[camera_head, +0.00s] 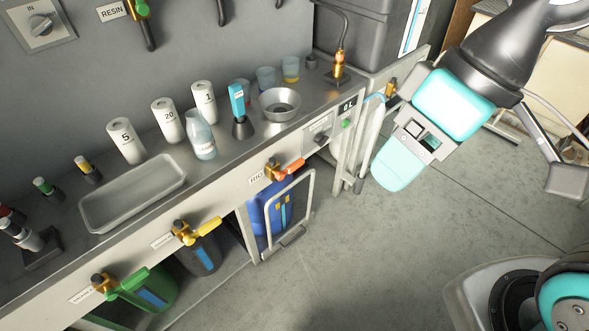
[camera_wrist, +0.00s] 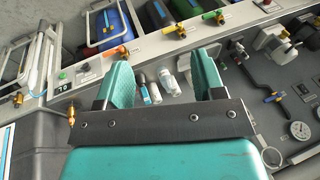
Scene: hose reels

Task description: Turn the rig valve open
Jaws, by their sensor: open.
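The rig valve (camera_head: 273,170) is a brass valve on the bench's front panel, beside a small label that seems to read RIG. Its orange lever (camera_head: 290,167) points right along the panel, roughly level. In the wrist view the orange lever (camera_wrist: 114,51) shows just beyond the left finger's tip. My gripper (camera_head: 400,165) hangs right of the bench end, apart from the valve, over open floor. The wrist view shows my gripper (camera_wrist: 161,58) with its two teal fingers spread wide and nothing held between them.
A yellow-handled valve (camera_head: 197,230) and a green-handled valve (camera_head: 122,284) sit farther left on the panel. A metal frame (camera_head: 308,205) stands out below the rig valve, by a blue container (camera_head: 262,222). Floor (camera_head: 350,260) is clear.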

